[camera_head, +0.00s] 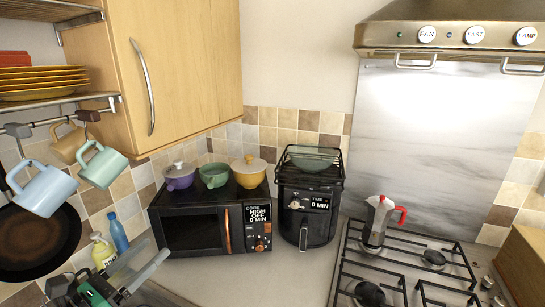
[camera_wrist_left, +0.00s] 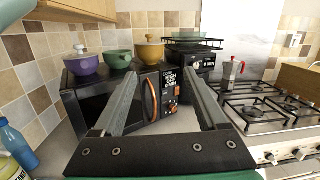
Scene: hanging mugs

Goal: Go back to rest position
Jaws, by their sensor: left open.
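My left gripper (camera_head: 152,252) is low at the left of the head view, over the counter in front of the microwave. Its two fingers are spread apart with nothing between them, as the left wrist view also shows (camera_wrist_left: 165,82). A light blue mug (camera_head: 47,190), a mint green mug (camera_head: 103,167) and a tan mug (camera_head: 68,144) hang at the upper left, under the rail (camera_head: 50,122). The gripper is below the mugs and apart from them. My right gripper is in neither view.
A black microwave (camera_head: 190,232) carries purple (camera_head: 180,178), green (camera_head: 214,176) and yellow (camera_head: 248,172) pots. An air fryer (camera_head: 307,205) stands beside it. A moka pot (camera_head: 377,222) is on the stove (camera_head: 420,275). Near the gripper are a blue bottle (camera_head: 118,233) and soap bottle (camera_head: 103,252).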

